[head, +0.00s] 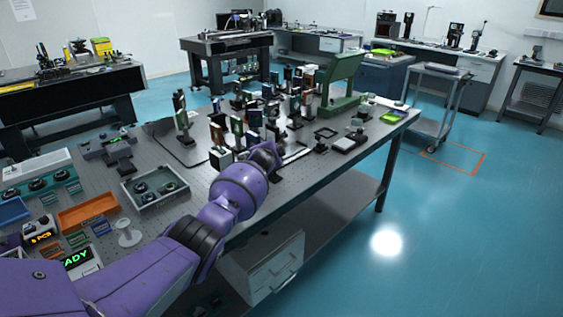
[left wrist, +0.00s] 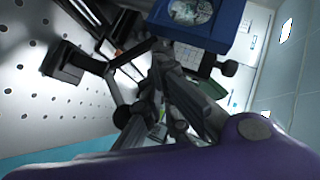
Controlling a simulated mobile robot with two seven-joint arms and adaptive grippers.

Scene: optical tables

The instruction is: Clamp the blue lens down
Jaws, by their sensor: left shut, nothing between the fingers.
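In the left wrist view, a blue mount (left wrist: 195,22) with a round, clear-looking lens in it stands at the top, close to my left gripper (left wrist: 160,55). The fingers of this gripper are shut and empty, just below the mount. I cannot tell whether they touch it. In the head view, the purple left arm reaches over the table, and its gripper (head: 270,153) is among the front optics, partly hidden by the wrist. I cannot make out the blue lens or its clamp for certain in the head view. My right gripper is not in view.
The perforated optical table (head: 205,190) holds several crowded mounts around the gripper. A green stand (head: 345,80) rises behind them. A grey tray (head: 148,203), an orange bin (head: 88,212) and a white spool (head: 128,236) sit at the left. A black foot (left wrist: 65,62) stands left of the gripper.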

